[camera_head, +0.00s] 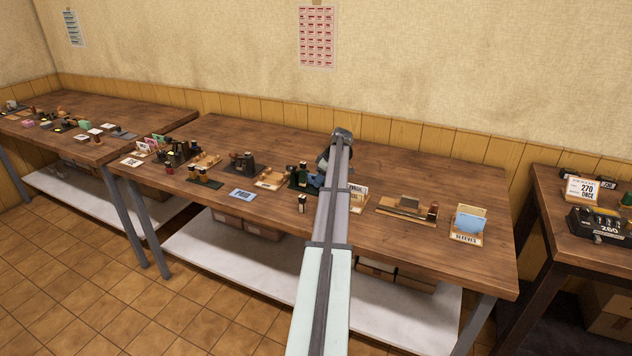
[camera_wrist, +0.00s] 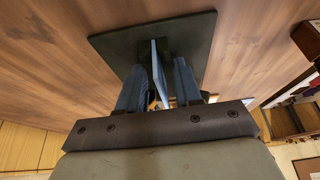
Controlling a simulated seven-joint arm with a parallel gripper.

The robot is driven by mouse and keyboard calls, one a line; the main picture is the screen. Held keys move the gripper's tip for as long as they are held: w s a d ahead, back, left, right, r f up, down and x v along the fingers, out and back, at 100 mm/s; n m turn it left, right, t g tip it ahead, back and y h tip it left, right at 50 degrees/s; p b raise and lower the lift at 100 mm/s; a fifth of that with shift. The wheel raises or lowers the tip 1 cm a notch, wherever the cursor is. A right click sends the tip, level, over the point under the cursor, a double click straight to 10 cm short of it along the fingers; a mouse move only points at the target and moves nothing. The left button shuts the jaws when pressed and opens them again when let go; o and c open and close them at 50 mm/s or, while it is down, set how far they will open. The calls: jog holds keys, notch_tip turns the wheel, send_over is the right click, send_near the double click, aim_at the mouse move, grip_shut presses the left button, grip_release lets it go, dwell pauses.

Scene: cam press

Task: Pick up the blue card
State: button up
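A thin blue card (camera_wrist: 159,72) stands on edge over a dark mat in the wrist view. My gripper (camera_wrist: 158,82) is open, with one finger on each side of the card. Narrow gaps show between the card and the fingers, so it does not look clamped. In the head view my arm reaches over the middle of the table, and my gripper (camera_head: 318,180) is at the dark green mat (camera_head: 297,186), largely hidden by the arm. I cannot clearly separate the card from the fingers there.
A blue sign (camera_head: 242,195) lies left of the mat. A small dark-and-white piece (camera_head: 302,204) stands in front of it. A wooden tray (camera_head: 407,209) and a sleeves holder (camera_head: 467,225) with a blue sleeve are to the right. The table's front right is clear.

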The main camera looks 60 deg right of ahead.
jog(key=shift+c, duration=0.4)
grip_shut()
jog(key=shift+r, duration=0.25)
jog(key=r, duration=0.6)
jog(key=w+r, duration=0.1)
jog(key=r, duration=0.2)
jog(key=w+f, duration=0.2)
jog(key=w, duration=1.4)
jog(key=shift+w, duration=0.35)
